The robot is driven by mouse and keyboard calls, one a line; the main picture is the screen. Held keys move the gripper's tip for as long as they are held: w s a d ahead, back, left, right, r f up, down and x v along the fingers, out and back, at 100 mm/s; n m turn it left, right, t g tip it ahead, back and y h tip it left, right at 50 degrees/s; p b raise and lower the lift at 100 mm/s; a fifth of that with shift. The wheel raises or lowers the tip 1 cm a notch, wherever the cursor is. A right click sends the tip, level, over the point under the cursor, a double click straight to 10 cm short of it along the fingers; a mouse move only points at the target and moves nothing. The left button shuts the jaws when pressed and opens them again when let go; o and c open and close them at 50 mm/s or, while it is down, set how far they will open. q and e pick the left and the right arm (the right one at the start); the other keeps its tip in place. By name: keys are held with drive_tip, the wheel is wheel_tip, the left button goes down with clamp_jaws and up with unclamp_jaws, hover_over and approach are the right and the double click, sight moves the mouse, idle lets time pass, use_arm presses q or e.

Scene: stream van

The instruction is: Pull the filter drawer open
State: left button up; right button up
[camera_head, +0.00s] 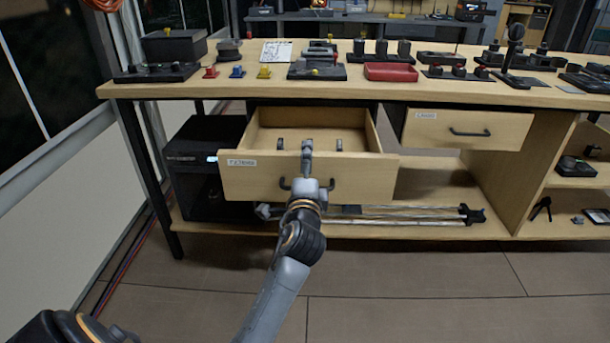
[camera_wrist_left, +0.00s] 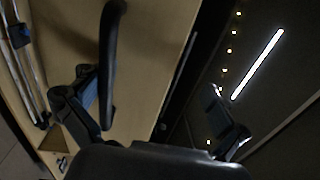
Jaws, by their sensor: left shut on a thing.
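The filter drawer (camera_head: 237,183) is a light wood drawer under the left part of the bench. It stands pulled out, with its inside showing from above and a small white label on its front. In the left wrist view, the handle (camera_wrist_left: 110,60) is a dark curved bar close to one finger, against the wood front. Small dark pieces (camera_head: 280,144) show inside the drawer. My right gripper is not in view.
A second labelled drawer (camera_head: 415,128) to the right is nearly closed. A black box-shaped unit (camera_head: 187,155) stands left of the open drawer. Tripod-like poles (camera_head: 420,214) lie on the low shelf beneath. The floor in front is clear.

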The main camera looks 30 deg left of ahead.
use_arm(q)
drive_tip(key=shift+s+d+r, duration=0.3)
drive_tip(key=shift+s+d, duration=0.25)
drive_tip(key=shift+s, duration=0.25)
drive_tip(key=c, duration=0.5)
drive_tip(key=shift+s+d+f, duration=0.2)
drive_tip(key=shift+f, duration=0.2)
drive_tip(key=c, duration=0.4)
drive_tip(key=shift+o, duration=0.3)
drive_tip(key=shift+s+d, duration=0.15)
drive_tip(key=shift+s, duration=0.15)
drive_tip(key=v, duration=0.2)
drive_tip(key=r+v, duration=0.1)
drive_tip(key=v, duration=0.2)
drive_tip(key=shift+c, duration=1.4)
drive_tip(key=f+b+v, duration=0.1)
drive_tip(key=b+v, duration=0.1)
drive_tip(key=v, duration=0.5)
drive_tip(key=shift+s+f, duration=0.3)
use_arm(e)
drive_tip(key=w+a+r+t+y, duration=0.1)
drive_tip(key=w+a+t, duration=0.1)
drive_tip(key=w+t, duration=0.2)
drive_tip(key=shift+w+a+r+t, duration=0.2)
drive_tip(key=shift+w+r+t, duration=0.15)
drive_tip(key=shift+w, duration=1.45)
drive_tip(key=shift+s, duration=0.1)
